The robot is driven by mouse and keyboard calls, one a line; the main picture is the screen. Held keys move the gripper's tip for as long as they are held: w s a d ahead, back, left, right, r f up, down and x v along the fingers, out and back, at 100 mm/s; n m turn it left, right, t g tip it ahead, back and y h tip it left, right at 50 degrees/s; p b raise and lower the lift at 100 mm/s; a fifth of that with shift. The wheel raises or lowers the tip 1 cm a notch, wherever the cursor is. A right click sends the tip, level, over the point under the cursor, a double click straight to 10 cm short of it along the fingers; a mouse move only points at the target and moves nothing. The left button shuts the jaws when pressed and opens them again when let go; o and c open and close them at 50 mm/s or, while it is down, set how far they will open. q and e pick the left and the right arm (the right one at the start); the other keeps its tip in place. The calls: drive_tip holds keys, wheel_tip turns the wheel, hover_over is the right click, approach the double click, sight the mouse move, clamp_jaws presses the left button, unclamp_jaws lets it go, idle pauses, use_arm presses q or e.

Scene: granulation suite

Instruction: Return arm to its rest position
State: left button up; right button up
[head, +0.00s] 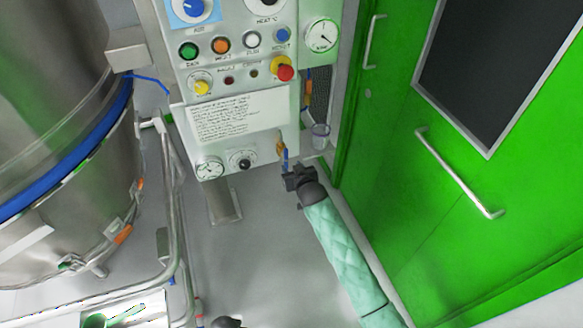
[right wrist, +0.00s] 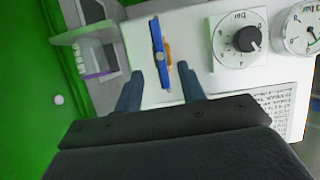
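My right arm (head: 345,262), in a pale green quilted sleeve, reaches up from the lower right in the head view. Its dark right gripper (head: 292,178) is just below the control panel's lower right corner. In the right wrist view the two fingers of the right gripper (right wrist: 161,84) stand apart with nothing gripped. A valve with a blue handle (right wrist: 161,53) and a brass part lies beyond and between the fingertips; whether they touch it cannot be told. The blue handle also shows in the head view (head: 285,160). No fingers of my left gripper show.
The white control panel (head: 262,165) carries gauges, buttons and a red emergency knob (head: 285,73). A green door (head: 400,190) with a bar handle (head: 458,174) stands close right of the arm. A steel vessel (head: 70,235) and railing (head: 178,205) are left.

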idle(0.4)
drive_tip(key=s+d+f+g+h, duration=0.2)
drive_tip(key=s+d+f+g, duration=0.25)
drive_tip(key=s+f, duration=0.35)
drive_tip(key=s+d+f+g+h, duration=0.1)
drive_tip(key=s+d+f+g, duration=0.2)
drive_tip(key=s+d+f, duration=0.5)
drive_tip(key=s+f+g, duration=0.1)
drive_tip(key=s+f, duration=0.4)
drive_tip(key=s, duration=0.5)
drive_tip(key=s+d+f+m+g, duration=0.1)
drive_tip(key=s+f, duration=0.5)
drive_tip(key=s, duration=0.4)
drive_tip(key=s+d+f+g, duration=0.1)
drive_tip(key=s+f+g, duration=0.1)
drive_tip(key=s+f, duration=0.4)
drive_tip(key=s, duration=0.4)
drive_tip(key=shift+s+d+m+h, duration=0.15)
drive_tip(key=shift+s+m+h, duration=0.15)
drive_tip(key=shift+m, duration=0.1)
drive_tip(key=shift+w, duration=0.1)
